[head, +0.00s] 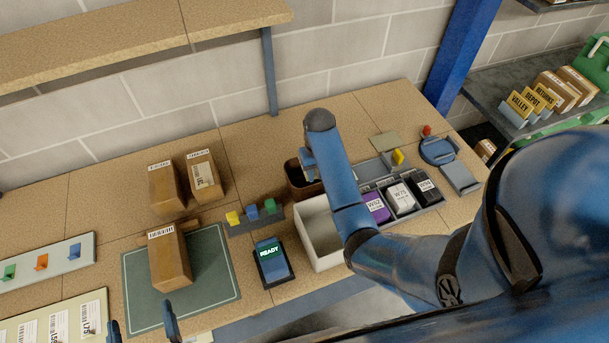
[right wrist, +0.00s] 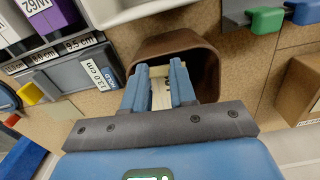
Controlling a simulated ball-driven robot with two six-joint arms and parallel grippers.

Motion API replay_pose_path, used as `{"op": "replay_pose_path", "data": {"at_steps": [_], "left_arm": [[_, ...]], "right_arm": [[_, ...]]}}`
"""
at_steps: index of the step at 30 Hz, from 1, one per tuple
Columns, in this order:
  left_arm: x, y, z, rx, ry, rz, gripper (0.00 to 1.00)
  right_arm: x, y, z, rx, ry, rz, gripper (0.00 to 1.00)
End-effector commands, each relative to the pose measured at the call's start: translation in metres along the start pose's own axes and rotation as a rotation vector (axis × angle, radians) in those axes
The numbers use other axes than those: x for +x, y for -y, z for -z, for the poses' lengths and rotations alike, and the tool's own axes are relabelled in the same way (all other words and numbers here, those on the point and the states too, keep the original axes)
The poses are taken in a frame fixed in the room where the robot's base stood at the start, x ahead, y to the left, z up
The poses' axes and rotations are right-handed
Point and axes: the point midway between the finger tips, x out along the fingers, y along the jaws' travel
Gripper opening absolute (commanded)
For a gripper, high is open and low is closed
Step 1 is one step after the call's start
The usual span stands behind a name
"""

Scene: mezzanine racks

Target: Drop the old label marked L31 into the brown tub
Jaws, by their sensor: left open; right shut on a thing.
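The brown tub (head: 294,181) stands on the bench left of my right forearm, partly covered by it. In the right wrist view the tub (right wrist: 150,47) opens just beyond my right gripper (right wrist: 160,78). That gripper is shut on a small cream label (right wrist: 163,97), whose print I cannot read. The fingertips and label overlap the tub's mouth; how far inside they are I cannot tell. In the head view my arm hides most of this gripper (head: 307,163). My left gripper (head: 142,326) is open and empty at the bottom edge, by the green mat.
A white bin (head: 318,236) stands in front of the tub. A grey tray (head: 428,208) with several marked cartridges lies to the right. A READY device (head: 272,262), a rack of coloured clips (head: 254,219) and brown boxes (head: 171,260) are left. A label board (head: 55,320) is at lower left.

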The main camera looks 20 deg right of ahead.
Motion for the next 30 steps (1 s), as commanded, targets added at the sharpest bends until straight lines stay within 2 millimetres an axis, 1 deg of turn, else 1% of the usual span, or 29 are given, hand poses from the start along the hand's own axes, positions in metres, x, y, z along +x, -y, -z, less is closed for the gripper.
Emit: {"op": "replay_pose_path", "data": {"at_steps": [3,11,12,17,18,26,30], "left_arm": [[0.0000,0.0000,0.0000,0.000,0.000,0.000,1.00],[0.0000,0.0000,0.0000,0.000,0.000,0.000,1.00],[0.0000,0.0000,0.0000,0.000,0.000,0.000,1.00],[0.0000,0.0000,0.0000,0.000,0.000,0.000,1.00],[0.0000,0.0000,0.0000,0.000,0.000,0.000,1.00],[0.0000,0.0000,0.0000,0.000,0.000,0.000,1.00],[0.0000,0.0000,0.0001,0.000,0.000,0.000,1.00]], "right_arm": [[0.0037,-0.0004,-0.0025,0.000,0.000,0.000,0.09],[0.0042,-0.0004,-0.0027,0.000,0.000,0.000,0.09],[0.0041,-0.0003,-0.0027,0.000,0.000,0.000,0.29],[0.0040,-0.0003,-0.0026,0.000,0.000,0.000,0.53],[0.0040,-0.0003,-0.0026,0.000,0.000,0.000,0.56],[0.0036,-0.0003,-0.0023,0.000,0.000,0.000,0.56],[-0.0025,0.0001,0.0015,0.000,-0.002,0.000,0.56]]}}
